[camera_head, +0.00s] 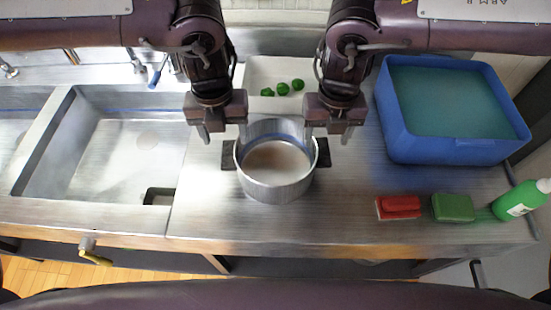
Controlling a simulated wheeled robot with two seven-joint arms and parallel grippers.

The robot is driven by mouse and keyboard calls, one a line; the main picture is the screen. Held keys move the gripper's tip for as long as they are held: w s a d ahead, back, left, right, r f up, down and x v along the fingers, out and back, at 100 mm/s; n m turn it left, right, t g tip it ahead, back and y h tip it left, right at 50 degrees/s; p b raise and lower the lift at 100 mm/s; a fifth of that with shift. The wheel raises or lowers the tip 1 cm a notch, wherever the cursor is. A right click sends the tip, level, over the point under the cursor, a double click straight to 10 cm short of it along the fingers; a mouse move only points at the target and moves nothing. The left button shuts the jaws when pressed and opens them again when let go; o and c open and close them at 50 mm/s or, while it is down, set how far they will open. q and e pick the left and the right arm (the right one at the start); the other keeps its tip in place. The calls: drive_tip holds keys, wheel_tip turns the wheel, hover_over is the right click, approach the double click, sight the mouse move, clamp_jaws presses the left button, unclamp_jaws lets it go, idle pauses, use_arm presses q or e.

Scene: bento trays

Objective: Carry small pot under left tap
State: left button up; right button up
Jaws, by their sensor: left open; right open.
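A round metal pot (277,187) with two dark side handles stands on the steel counter in the middle of the head view. My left gripper (222,136) is open above and behind the pot's left handle. My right gripper (330,138) is open above and behind its right handle. Both point down; I cannot tell whether a finger touches the rim. A tap with a blue lever (158,72) is at the back of the sink, partly cut off. Another tap fitting (8,69) shows at the far left edge.
A steel sink (110,150) lies left of the pot. A white tray (258,76) with green pieces is behind it. A blue tub (450,148), red sponge (399,206), green sponge (453,208) and green bottle (520,201) are on the right. The counter before the pot is clear.

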sight(229, 153)
use_arm(q)
drive_tip(key=shift+w+f, duration=0.1)
drive_tip(key=shift+f, duration=3.8)
use_arm(e)
drive_tip(key=shift+w+f, duration=0.1)
drive_tip(key=shift+f, duration=3.8)
use_arm(q)
drive_tip(key=shift+c, duration=0.4)
use_arm(e)
drive_tip(key=shift+c, duration=0.4)
use_arm(q)
drive_tip(key=c, duration=1.1)
use_arm(e)
drive_tip(key=c, duration=1.1)
